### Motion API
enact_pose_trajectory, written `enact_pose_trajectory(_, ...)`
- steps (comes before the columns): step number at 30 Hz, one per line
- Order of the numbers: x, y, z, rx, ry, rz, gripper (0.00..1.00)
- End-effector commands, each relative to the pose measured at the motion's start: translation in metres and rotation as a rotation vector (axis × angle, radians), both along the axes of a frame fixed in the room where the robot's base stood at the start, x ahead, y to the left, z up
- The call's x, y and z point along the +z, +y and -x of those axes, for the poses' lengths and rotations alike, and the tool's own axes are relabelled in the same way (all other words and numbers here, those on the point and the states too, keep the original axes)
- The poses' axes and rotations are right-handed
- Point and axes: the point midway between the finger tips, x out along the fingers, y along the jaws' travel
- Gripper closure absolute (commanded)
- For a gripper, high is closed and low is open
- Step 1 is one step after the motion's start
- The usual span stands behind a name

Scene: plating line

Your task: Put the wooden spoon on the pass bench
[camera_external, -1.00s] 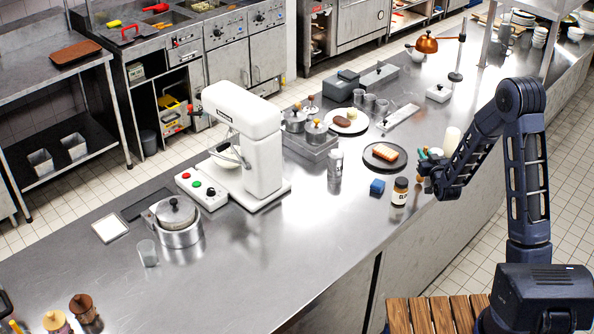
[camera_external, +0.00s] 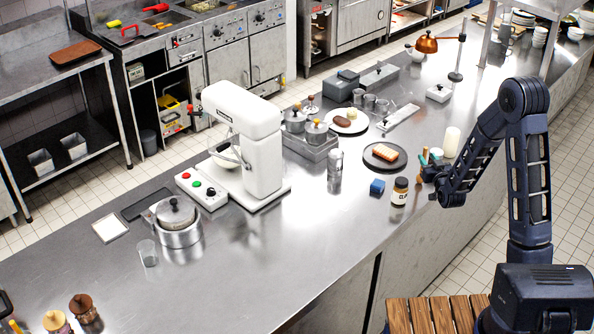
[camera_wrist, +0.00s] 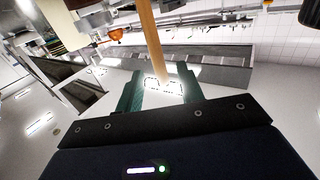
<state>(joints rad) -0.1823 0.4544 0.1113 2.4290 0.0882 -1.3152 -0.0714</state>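The wooden spoon shows in the wrist view as a long light-brown handle (camera_wrist: 150,35). The two green fingers of my gripper (camera_wrist: 160,82) stand apart on either side of the handle, with a gap visible on each side. In the external view my gripper (camera_external: 431,160) is low at the right edge of the steel bench (camera_external: 300,262). A small brown shape, too small to make out, shows below its fingers. I cannot tell which stretch of steel top is the pass bench.
A dark plate with food (camera_external: 372,163) and a pale cylinder (camera_external: 451,142) are close behind. A white mixer (camera_external: 262,160) stands mid-bench. The front of the bench is largely clear.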

Motion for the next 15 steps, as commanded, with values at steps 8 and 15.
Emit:
enact_pose_trajectory(8,0.0,-0.006,0.033,0.0,0.0,0.0,0.62)
enact_pose_trajectory(15,0.014,-0.014,0.038,-0.004,0.046,0.009,0.62)
